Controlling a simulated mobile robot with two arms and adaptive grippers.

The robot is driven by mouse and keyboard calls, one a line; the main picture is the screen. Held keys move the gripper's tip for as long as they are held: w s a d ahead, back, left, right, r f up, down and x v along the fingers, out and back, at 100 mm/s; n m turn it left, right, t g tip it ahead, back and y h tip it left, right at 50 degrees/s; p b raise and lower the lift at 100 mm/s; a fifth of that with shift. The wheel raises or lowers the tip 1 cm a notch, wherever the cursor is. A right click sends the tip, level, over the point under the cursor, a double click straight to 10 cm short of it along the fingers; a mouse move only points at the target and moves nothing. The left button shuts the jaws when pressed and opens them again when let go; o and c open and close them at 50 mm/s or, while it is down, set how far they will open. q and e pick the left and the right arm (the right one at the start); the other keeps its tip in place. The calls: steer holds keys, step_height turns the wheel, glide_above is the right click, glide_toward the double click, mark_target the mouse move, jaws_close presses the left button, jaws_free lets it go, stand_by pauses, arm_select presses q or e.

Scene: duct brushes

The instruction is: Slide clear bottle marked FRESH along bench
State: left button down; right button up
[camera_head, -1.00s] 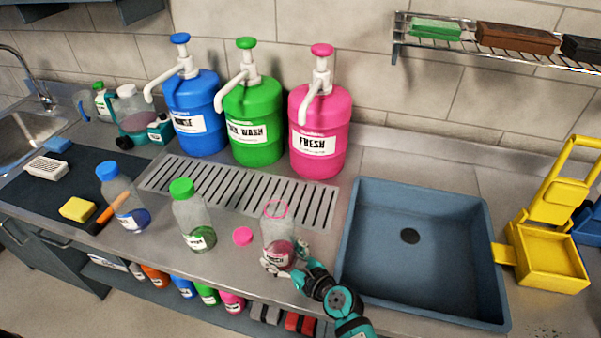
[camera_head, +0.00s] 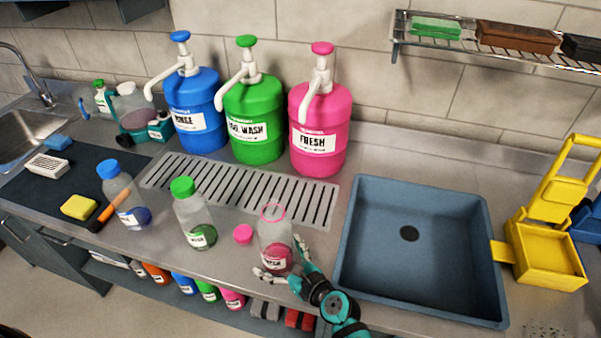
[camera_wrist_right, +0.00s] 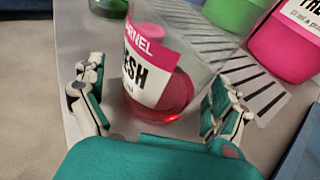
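The clear bottle marked FRESH (camera_head: 274,243) stands upright and uncapped on the steel bench (camera_head: 180,257), with a little pink liquid in its bottom. My right gripper (camera_head: 283,262) is at the bottle's front side, close to the bench's front edge. In the right wrist view, the same bottle (camera_wrist_right: 160,80) stands between the spread fingers of the right gripper (camera_wrist_right: 158,100). A gap shows on each side, so the gripper is open and not clamped on it. My left gripper is in no view.
A pink cap (camera_head: 243,234) lies left of the bottle. A green-capped bottle (camera_head: 194,213) and a blue-capped bottle (camera_head: 124,196) stand further left. A slotted drain (camera_head: 240,190) lies behind, before the pink pump jug (camera_head: 318,120). A blue sink (camera_head: 352,225) is at the right.

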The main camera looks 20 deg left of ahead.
steer(key=shift+s+a+r, duration=0.15)
steer(key=shift+a+r, duration=0.05)
